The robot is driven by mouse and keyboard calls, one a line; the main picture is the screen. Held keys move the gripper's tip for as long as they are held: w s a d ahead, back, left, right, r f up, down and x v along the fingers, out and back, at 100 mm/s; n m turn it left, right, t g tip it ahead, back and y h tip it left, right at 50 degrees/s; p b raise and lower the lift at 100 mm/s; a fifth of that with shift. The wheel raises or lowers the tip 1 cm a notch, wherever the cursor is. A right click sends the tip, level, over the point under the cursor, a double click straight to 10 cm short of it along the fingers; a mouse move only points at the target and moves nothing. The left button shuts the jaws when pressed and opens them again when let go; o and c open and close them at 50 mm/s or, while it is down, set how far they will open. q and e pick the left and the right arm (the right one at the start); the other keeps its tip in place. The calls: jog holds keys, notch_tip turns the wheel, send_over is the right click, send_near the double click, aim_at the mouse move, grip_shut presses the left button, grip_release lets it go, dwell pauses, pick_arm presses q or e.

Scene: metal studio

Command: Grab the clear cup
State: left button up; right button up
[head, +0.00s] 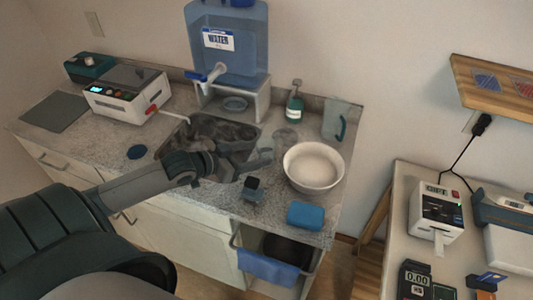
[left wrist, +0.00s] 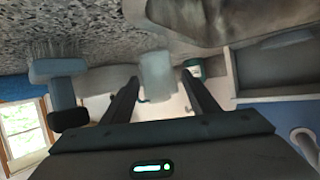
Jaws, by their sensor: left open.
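A clear cup (head: 286,138) stands on the counter left of the white bowl, faint against the grey stone. My left gripper (head: 250,165) is left of it in the head view, over the counter by the sink's right edge, open and apart from the cup. In the left wrist view, which looks upside down, a translucent shape that looks like the cup (left wrist: 156,72) shows beyond and between the spread fingers (left wrist: 158,88). A clear pitcher (head: 336,119) with a teal handle stands farther back. My right gripper is not in view.
The white bowl (head: 313,167) stands right of the cup. A soap bottle (head: 295,106) is behind it. The sink (head: 200,130) is left.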

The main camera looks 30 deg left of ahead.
aim_at(259, 153)
pick_arm(q)
jog(key=shift+w+d+f+p, duration=0.1)
jog(key=shift+w+d+p, duration=0.05)
jog(key=shift+w+p, duration=0.2)
jog(key=p+x, duration=0.1)
jog(key=x, duration=0.2)
jog(key=shift+w+d+f, duration=0.15)
jog(key=shift+w+d, duration=0.05)
jog(key=shift+w, duration=0.05)
jog(key=shift+w+d+f, duration=0.1)
jog(key=shift+w+f, duration=0.15)
jog(key=shift+w, duration=0.05)
jog(key=c, duration=0.8)
jog(key=shift+r, duration=0.2)
